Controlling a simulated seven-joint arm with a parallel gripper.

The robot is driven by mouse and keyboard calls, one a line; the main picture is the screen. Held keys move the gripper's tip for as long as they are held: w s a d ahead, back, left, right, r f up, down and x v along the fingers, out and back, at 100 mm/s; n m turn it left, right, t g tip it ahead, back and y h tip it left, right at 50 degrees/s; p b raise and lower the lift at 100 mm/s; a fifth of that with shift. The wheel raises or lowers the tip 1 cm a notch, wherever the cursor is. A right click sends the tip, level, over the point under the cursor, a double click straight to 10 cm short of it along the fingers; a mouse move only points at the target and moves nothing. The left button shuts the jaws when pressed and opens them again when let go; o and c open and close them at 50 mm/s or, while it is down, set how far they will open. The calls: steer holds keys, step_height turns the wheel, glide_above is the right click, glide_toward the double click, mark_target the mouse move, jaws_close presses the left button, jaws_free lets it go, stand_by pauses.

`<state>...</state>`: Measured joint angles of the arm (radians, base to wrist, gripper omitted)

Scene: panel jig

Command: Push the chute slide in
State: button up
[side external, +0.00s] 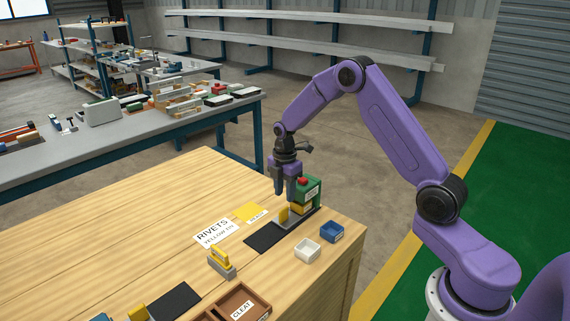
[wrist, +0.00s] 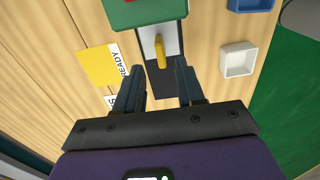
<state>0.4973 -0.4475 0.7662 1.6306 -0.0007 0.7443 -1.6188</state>
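The green chute box (side external: 311,187) with a red top stands near the far right edge of the bench; its edge also shows at the top of the wrist view (wrist: 150,14). A grey slide (side external: 290,222) with an upright yellow tab (side external: 283,214) sticks out of it over a dark base strip. In the wrist view the yellow tab (wrist: 160,53) lies just ahead of the gap between my fingertips. My gripper (side external: 284,196) points down above the tab, open and empty, with both fingers apart (wrist: 160,70). I cannot tell whether a finger touches the tab.
A white bin (side external: 307,250) and a blue bin (side external: 332,232) stand to the right of the chute. A yellow-handled grey block (side external: 222,264) and a brown CLEAT tray (side external: 263,297) are nearer.

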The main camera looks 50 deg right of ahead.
step_height(320, 180, up, 10)
stand_by(0.4)
steer(key=s+a+r+m, duration=0.1)
steer(key=s+a+r, duration=0.1)
steer(key=s+a, duration=0.65)
steer(key=s+a+r+m, duration=0.2)
steer(key=s+a+r, duration=0.1)
steer(key=s+a, duration=0.5)
steer(key=s+d+f+m, duration=0.1)
steer(key=s+d+m, duration=0.1)
steer(key=s, duration=1.9)
steer(key=shift+d+f, duration=0.15)
steer(key=shift+d, duration=0.2)
